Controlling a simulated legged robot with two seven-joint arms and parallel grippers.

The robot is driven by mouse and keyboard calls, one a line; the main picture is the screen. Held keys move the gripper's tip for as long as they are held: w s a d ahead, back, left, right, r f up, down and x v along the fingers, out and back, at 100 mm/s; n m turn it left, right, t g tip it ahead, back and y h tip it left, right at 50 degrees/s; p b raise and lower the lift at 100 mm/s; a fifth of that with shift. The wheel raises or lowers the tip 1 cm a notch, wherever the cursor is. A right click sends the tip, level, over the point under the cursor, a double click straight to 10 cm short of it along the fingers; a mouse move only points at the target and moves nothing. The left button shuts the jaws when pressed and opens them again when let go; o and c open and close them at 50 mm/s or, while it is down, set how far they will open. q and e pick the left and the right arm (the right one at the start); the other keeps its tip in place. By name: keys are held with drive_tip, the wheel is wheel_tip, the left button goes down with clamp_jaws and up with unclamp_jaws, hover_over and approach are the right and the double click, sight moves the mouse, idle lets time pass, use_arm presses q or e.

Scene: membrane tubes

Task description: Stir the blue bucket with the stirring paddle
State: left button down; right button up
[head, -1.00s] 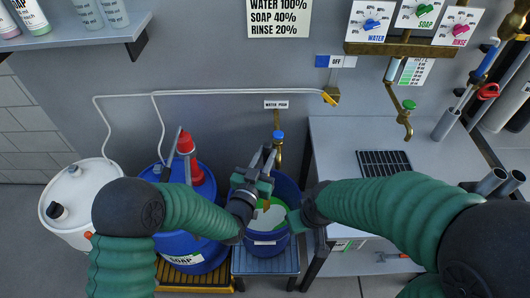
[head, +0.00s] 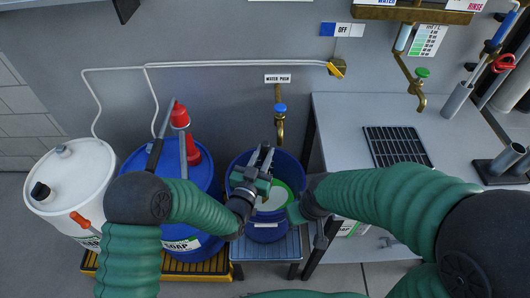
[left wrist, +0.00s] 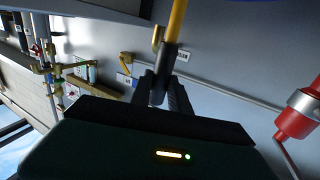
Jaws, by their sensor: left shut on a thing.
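The blue bucket (head: 238,166) stands on a low stand below the brass tap, with white and green contents (head: 272,200) visible inside. My left gripper (head: 263,158) is over the bucket in the head view. In the left wrist view its fingers (left wrist: 160,88) are shut on the dark handle of the stirring paddle (left wrist: 177,22), whose yellow shaft runs out of the top of the picture. The paddle's lower end is hidden. My right gripper (head: 296,212) is at the bucket's right side, small and mostly hidden by my own wrist, so its jaws cannot be read.
A blue soap drum (head: 205,180) with a red pump (head: 180,115) stands left of the bucket, a white drum (head: 75,180) further left. A grey table (head: 345,125) is close on the right. The brass tap (head: 280,128) hangs behind the bucket.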

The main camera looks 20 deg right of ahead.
use_arm(q)
wheel_tip(320, 180, down, 10)
drive_tip(key=b, duration=0.8)
drive_tip(key=shift+f, duration=0.25)
idle(0.7)
drive_tip(key=shift+w+d+b, duration=0.25)
drive_tip(key=shift+w+b, duration=0.4)
drive_tip(key=shift+w, duration=0.1)
drive_tip(key=shift+w+a, duration=0.45)
drive_tip(key=shift+a, duration=0.2)
drive_tip(key=shift+w+a, duration=0.45)
drive_tip(key=shift+a, duration=0.15)
